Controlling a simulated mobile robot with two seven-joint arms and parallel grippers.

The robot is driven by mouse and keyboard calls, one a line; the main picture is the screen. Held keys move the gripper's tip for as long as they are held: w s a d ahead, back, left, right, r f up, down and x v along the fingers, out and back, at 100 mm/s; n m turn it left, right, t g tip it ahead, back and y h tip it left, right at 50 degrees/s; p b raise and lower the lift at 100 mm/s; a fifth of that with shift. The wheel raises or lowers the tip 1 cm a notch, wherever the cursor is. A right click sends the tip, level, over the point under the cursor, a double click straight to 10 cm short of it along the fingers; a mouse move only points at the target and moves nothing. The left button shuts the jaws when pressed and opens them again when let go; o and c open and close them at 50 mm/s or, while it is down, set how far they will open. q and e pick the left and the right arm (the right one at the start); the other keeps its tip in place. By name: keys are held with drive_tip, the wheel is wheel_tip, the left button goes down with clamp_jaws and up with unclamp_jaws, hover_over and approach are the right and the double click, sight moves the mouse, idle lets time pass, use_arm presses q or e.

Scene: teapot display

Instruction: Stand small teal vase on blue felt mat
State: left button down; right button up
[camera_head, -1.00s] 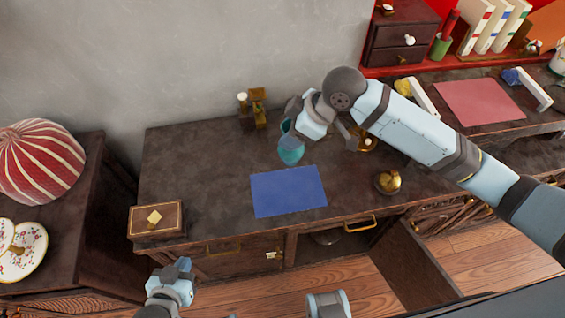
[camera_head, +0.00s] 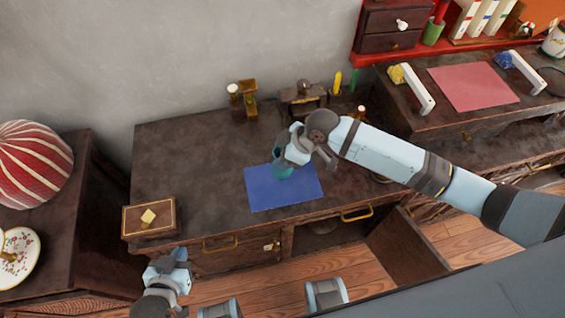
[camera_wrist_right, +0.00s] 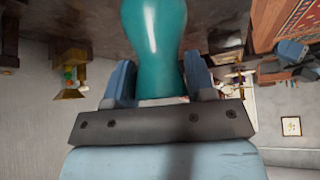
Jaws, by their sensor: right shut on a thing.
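The small teal vase (camera_head: 281,172) is between the fingers of my right gripper (camera_head: 289,162), which partly hides it in the head view. It overlaps the back edge of the blue felt mat (camera_head: 290,195) there; I cannot tell whether it touches the mat. In the right wrist view the vase (camera_wrist_right: 156,45) sits between the two blue fingers of the gripper (camera_wrist_right: 160,85), its far end cut off by the frame. My left gripper (camera_head: 178,260) is low in front of the desk, away from the vase; its jaw opening is unclear.
A small wooden box (camera_head: 150,219) stands at the desk's front left. A brass and wood item (camera_head: 242,101) and a dark stand (camera_head: 302,101) are at the back. A pink mat (camera_head: 470,87) lies on the right surface.

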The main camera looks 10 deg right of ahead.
drive_tip(key=shift+f, duration=2.2)
drive_tip(key=o, duration=1)
drive_tip(key=shift+f, duration=0.15)
